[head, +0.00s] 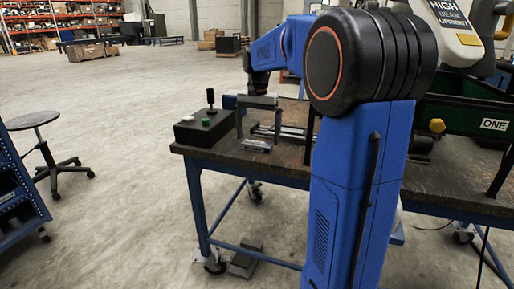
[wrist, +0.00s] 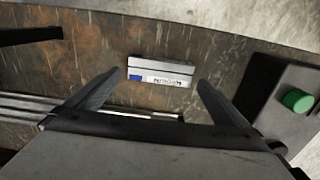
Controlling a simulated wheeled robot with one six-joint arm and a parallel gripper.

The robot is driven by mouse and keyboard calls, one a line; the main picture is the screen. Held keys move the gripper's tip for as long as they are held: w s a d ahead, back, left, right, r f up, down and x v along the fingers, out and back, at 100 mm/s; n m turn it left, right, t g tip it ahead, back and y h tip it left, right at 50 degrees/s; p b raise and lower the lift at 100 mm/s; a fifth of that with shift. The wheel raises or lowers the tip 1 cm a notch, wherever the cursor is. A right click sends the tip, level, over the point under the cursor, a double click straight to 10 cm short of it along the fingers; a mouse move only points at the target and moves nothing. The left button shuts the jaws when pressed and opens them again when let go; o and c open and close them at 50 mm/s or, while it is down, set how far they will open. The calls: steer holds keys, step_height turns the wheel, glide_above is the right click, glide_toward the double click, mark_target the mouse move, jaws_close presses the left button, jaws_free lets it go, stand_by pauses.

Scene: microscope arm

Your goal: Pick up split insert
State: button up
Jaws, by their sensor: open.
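The split insert, as I take it, is a small grey block (wrist: 161,71) with a white label and a blue patch. It lies on the worn brown workbench top (wrist: 85,60) in the wrist view. My gripper (wrist: 158,82) is open, with one dark finger to the left of the block and one to the right. I see nothing between the fingers touching the block. In the head view the block (head: 257,145) lies near the bench's front edge, and my gripper (head: 258,120) is above and behind it. My blue arm hides part of the bench.
A black control box (head: 205,128) with a joystick and a green button (wrist: 297,101) stands at the bench's left end. Metal rails (head: 282,132) lie behind the block. A green bin (head: 470,117) marked ONE is at the right. A stool (head: 45,145) stands on open floor.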

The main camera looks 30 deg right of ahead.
steer(key=shift+f, duration=1.1)
steer(key=c, duration=1.6)
steer(key=shift+c, duration=0.2)
steer(key=shift+r, duration=0.15)
